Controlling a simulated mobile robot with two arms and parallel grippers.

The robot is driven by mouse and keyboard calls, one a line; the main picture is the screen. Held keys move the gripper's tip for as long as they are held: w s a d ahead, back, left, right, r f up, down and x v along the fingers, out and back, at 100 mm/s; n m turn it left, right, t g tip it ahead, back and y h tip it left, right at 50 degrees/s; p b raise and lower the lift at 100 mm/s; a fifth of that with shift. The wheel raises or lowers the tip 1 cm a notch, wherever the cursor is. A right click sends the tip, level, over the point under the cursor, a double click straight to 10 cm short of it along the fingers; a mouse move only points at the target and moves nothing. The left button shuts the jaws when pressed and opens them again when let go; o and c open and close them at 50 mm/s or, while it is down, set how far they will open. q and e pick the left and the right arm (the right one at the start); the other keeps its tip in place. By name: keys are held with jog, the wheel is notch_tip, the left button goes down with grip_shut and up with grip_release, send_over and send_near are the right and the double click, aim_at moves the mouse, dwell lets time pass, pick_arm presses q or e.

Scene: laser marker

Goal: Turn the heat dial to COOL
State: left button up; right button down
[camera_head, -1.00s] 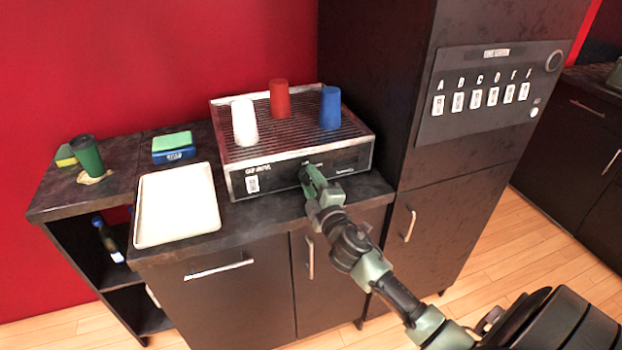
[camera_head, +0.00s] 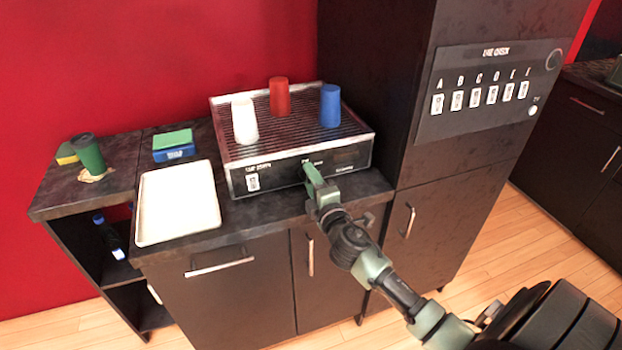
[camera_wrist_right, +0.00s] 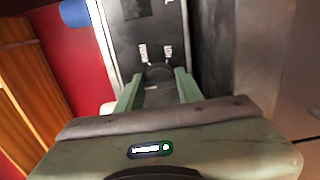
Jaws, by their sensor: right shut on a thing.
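The heat dial (camera_wrist_right: 158,74) is a dark round knob on the front of the cup warmer (camera_head: 345,158). Small labels sit by it in the right wrist view, too blurred to read. My right gripper (camera_head: 308,168) is at the warmer's front panel and covers most of the dial in the head view. In the right wrist view its two green fingers (camera_wrist_right: 158,88) stand on either side of the dial, shut on it. Which way the dial points cannot be told. My left gripper is not in view.
A white cup (camera_head: 244,122), a red cup (camera_head: 279,97) and a blue cup (camera_head: 330,107) stand upside down on the warmer's ribbed top. A white tray (camera_head: 178,204) lies left of the warmer. A tall dark cabinet (camera_head: 470,130) stands close on the right.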

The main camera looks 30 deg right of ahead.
jog(key=c, duration=0.9)
grip_release()
jog(key=shift+b+v, duration=0.65)
jog(key=shift+v, duration=3.3)
jog(key=shift+f, duration=0.1)
